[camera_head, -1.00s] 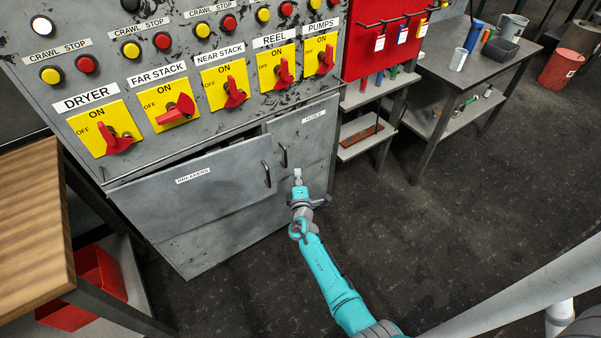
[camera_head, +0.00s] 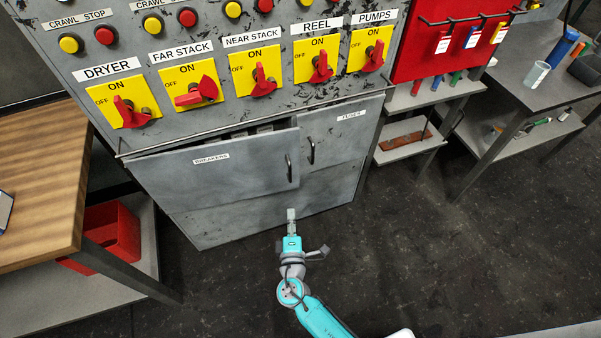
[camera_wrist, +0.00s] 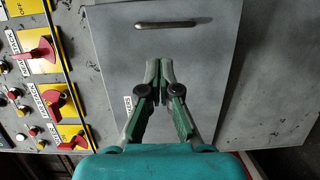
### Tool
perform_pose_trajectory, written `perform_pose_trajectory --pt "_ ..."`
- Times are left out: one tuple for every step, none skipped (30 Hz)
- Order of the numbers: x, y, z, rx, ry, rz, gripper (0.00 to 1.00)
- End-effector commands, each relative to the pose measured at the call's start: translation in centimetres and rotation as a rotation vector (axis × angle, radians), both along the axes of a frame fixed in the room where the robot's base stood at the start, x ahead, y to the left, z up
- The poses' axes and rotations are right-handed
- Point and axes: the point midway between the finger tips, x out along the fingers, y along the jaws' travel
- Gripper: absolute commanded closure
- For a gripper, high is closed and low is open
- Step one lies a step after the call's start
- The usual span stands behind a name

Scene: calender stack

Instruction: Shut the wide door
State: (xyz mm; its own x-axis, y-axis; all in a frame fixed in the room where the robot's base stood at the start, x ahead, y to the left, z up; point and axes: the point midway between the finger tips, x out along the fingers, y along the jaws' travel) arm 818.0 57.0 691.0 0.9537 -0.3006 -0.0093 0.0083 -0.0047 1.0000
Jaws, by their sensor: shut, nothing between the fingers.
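The wide door (camera_head: 222,177), a grey panel labelled BREAKERS, is ajar on the cabinet below the switches. A gap with items inside (camera_head: 250,132) shows along its top edge. Its bar handle (camera_head: 289,168) is near its right end, and also shows at the top of the wrist view (camera_wrist: 166,24). My gripper (camera_head: 291,212) is shut and empty, below the handle in the head view. In the wrist view my gripper (camera_wrist: 159,65) lies over the door face (camera_wrist: 205,60), partly hiding a label. I cannot tell whether it touches the door.
The narrower FUSES door (camera_head: 335,133) beside it looks shut. Red-handled switches (camera_head: 262,80) are above. A wooden-topped table (camera_head: 40,180) with a red bin (camera_head: 115,235) stands at left. Shelves and a grey bench (camera_head: 535,85) are at right. The floor in front is open.

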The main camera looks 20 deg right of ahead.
Motion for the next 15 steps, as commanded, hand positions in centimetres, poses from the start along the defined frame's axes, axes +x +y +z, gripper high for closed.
perform_pose_trajectory --pt "-0.4 0.4 0.0 -0.001 0.002 0.007 1.00" --pt "-0.5 0.5 0.0 -0.001 0.003 0.008 1.00" --pt "-0.5 0.6 0.0 -0.002 0.004 0.008 1.00" --pt "-0.4 0.5 0.0 -0.002 0.004 0.008 1.00" --pt "-0.2 0.5 0.0 -0.001 0.003 0.008 1.00" --pt "0.1 0.4 0.0 -0.001 0.002 0.007 1.00" --pt "0.5 0.3 0.1 0.000 0.002 0.006 1.00" --pt "0.8 0.1 0.1 0.000 0.002 0.005 1.00" --pt "1.4 -0.1 0.0 0.000 0.002 0.004 1.00" --pt "1.8 -0.2 0.0 0.000 0.003 0.005 1.00" --pt "2.4 -0.4 0.1 0.001 0.002 0.005 1.00" --pt "3.1 -0.6 0.0 -0.001 0.001 0.003 1.00" --pt "3.6 -0.8 0.0 0.000 0.002 0.004 1.00" --pt "4.2 -0.9 0.1 -0.001 0.001 0.005 1.00" --pt "4.9 -1.2 0.0 0.000 0.002 0.003 1.00"
